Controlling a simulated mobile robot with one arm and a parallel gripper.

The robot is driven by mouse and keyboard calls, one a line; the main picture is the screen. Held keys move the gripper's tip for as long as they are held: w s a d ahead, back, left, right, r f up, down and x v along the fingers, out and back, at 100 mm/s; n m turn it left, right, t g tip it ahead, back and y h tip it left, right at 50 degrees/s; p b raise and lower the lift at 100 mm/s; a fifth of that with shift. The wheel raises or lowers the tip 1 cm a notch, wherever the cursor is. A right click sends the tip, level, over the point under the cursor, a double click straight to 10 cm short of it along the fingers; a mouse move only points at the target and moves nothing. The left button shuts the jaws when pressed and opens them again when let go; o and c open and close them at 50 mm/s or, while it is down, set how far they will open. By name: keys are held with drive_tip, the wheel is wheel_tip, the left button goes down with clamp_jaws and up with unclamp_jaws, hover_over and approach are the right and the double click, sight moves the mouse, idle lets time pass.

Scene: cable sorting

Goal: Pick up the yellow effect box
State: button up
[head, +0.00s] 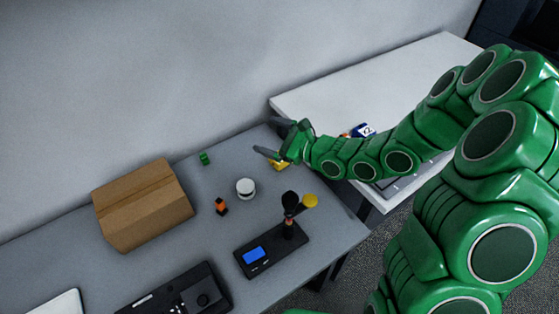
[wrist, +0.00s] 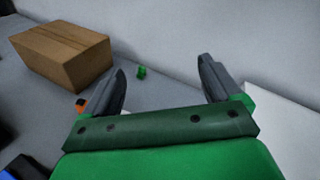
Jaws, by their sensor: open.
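The yellow effect box (head: 281,166) lies on the grey table near its right end in the head view. It is small there and partly hidden behind my gripper. My gripper (head: 272,138) is over that end of the table with its two dark fingers apart and nothing between them. In the wrist view, my gripper (wrist: 163,66) also shows open and empty, pointing toward the wall. The yellow effect box does not show in the wrist view. The gap in height between my gripper and the box is hard to tell.
A cardboard box (head: 143,205), green cube (head: 204,158), white round object (head: 245,188) and orange-black item (head: 221,207) stand on the grey table (head: 320,240). A black device with a blue screen (head: 255,254) is nearer. A white table (head: 365,85) adjoins at right.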

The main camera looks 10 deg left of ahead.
drive_tip(key=w+d+f+m+t+h, duration=0.1)
drive_tip(key=d+f+m, duration=0.1)
drive_tip(key=f, duration=0.3)
drive_tip(key=w+d+f+m+t+h, duration=0.1)
drive_tip(key=w+d+f+m+h, duration=0.1)
drive_tip(key=f, duration=0.4)
drive_tip(key=w+d+f+m+t+h, duration=0.1)
drive_tip(key=w+d+f+m+h, duration=0.1)
drive_tip(key=f+m, duration=0.2)
wheel_tip(320, 180, down, 2)
drive_tip(key=shift+f, duration=0.1)
drive_tip(key=shift+f+x, duration=0.2)
drive_tip(key=shift+x, duration=3.55)
drive_tip(key=shift+w+d, duration=0.1)
drive_tip(key=c, duration=1.2)
